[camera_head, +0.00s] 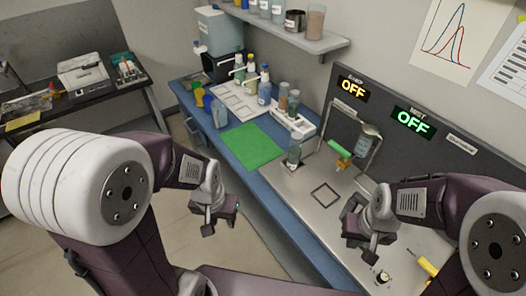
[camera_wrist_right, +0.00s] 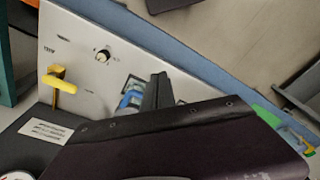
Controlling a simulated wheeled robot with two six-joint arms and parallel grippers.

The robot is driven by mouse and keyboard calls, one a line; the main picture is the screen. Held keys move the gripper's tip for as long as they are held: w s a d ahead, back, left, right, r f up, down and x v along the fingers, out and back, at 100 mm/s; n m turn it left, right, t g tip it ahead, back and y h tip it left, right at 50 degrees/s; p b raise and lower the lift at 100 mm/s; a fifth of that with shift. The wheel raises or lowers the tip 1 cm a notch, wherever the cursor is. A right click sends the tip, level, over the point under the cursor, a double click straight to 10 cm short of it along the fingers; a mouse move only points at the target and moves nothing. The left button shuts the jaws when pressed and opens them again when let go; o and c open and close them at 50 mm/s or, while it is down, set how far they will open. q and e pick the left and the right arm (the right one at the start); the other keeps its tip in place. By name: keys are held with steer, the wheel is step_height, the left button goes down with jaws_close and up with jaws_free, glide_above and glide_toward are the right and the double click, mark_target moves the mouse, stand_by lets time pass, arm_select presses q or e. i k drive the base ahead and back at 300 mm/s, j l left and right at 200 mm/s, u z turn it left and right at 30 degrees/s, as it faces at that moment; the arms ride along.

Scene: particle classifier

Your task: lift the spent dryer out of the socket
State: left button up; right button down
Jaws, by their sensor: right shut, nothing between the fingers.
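My right gripper (camera_head: 362,238) is shut and empty above the right part of the worktop, apart from that cylinder. In the right wrist view, the dark fingers (camera_wrist_right: 157,92) have a clear object with a blue band (camera_wrist_right: 131,97) just beside or behind them. My left gripper (camera_head: 213,218) hangs in front of the blue bench edge, away from the cylinder; its opening is unclear.
A grey canister (camera_head: 367,138) and green valve with yellow handle (camera_head: 340,150) stand by the back panel. A yellow lever (camera_head: 427,265) and black knob (camera_head: 383,277) are at right. A square outline (camera_head: 325,195) is clear.

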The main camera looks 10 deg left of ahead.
mark_target(295, 150)
steer(key=i+j+z, duration=0.25)
steer(key=j+z, duration=0.2)
steer(key=i+j+z, duration=0.15)
steer(key=j+z, duration=0.25)
steer(key=i+j+z, duration=0.1)
steer(key=j+z, duration=0.8)
steer(key=j, duration=0.15)
steer(key=j+z, duration=0.45)
steer(key=k+j+z, duration=0.2)
steer(key=j+z, duration=0.2)
steer(key=j, duration=0.15)
